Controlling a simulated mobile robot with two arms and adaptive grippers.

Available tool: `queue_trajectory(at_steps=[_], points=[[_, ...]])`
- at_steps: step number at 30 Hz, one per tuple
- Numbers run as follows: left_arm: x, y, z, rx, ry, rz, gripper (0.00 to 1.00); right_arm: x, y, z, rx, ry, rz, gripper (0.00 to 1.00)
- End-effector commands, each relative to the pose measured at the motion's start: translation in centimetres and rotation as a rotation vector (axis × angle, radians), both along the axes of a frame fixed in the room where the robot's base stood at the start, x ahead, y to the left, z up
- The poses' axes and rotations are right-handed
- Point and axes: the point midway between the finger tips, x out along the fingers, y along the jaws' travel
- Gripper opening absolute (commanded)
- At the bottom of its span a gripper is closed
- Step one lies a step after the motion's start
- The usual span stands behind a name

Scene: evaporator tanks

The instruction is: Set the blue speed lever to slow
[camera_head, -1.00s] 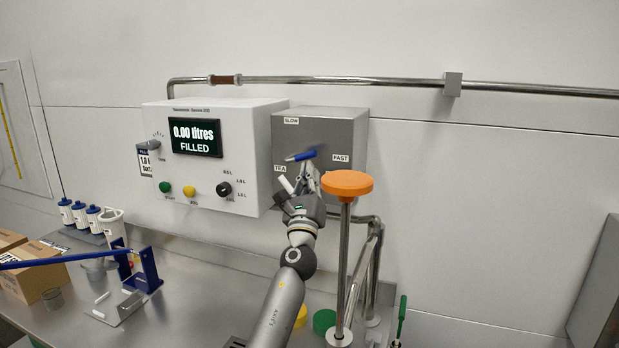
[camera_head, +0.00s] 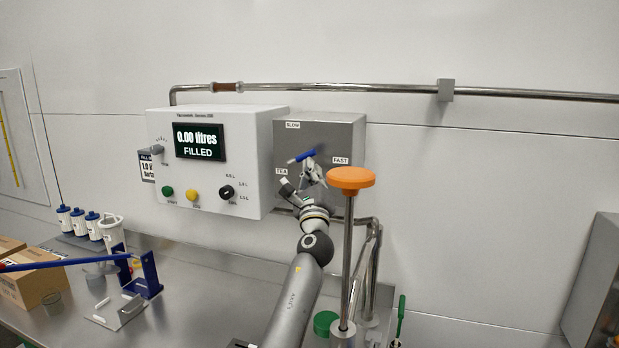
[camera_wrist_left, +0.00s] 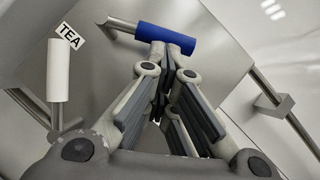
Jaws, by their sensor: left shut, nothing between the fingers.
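The blue speed lever (camera_head: 302,156) is on the front of a grey box (camera_head: 345,132) on the wall. Its handle lies nearly level, between the SLOW label (camera_head: 293,125) above and the FAST label (camera_head: 340,161) to the right. My left gripper (camera_head: 311,166) is at the lever, shut and empty. In the left wrist view the blue handle (camera_wrist_left: 167,38) lies across just beyond the fingertips (camera_wrist_left: 166,50). I cannot tell whether they touch it. A white lever (camera_wrist_left: 58,72) beside the TEA label (camera_wrist_left: 69,35) is left of the fingers.
An orange round knob (camera_head: 351,178) on a steel post stands close to the right of my left gripper. A white control panel (camera_head: 230,155) with a display is to the left. A steel pipe (camera_head: 380,88) runs along the wall above. Cardboard boxes (camera_head: 32,280) are at far left.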

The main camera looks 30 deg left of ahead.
Motion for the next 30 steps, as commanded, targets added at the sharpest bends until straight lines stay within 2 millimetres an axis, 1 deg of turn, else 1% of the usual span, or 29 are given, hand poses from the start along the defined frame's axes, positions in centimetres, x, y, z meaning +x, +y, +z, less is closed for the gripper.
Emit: queue_trajectory(at_steps=[3, 7, 14, 18, 24, 30], points=[[0.7, -0.1, 1.0, -0.078, -0.022, -0.002, 0.0, -0.1, 0.0, 0.3, 0.001, 0.001, 0.0, 0.4], [1.0, 0.0, 2.1, -0.189, -0.048, -0.002, 0.0, -0.2, 0.0, 1.4, 0.0, 0.003, 0.0, 0.4], [0.9, 0.3, 3.8, -0.402, -0.1, -0.003, 0.0, -0.2, 0.0, 3.4, 0.0, 0.003, 0.0, 0.4], [0.7, 0.9, 4.6, -0.392, -0.096, 0.002, 0.0, -0.2, 0.0, 4.7, 0.001, 0.002, 0.0, 0.4], [0.6, 1.4, 5.8, -0.58, -0.142, -0.001, 0.0, -0.1, 0.0, 6.5, 0.001, 0.001, 0.0, 0.4], [0.4, 2.2, 6.5, -0.722, -0.177, -0.001, 0.0, -0.1, 0.0, 8.1, 0.001, 0.001, 0.0, 0.4]])
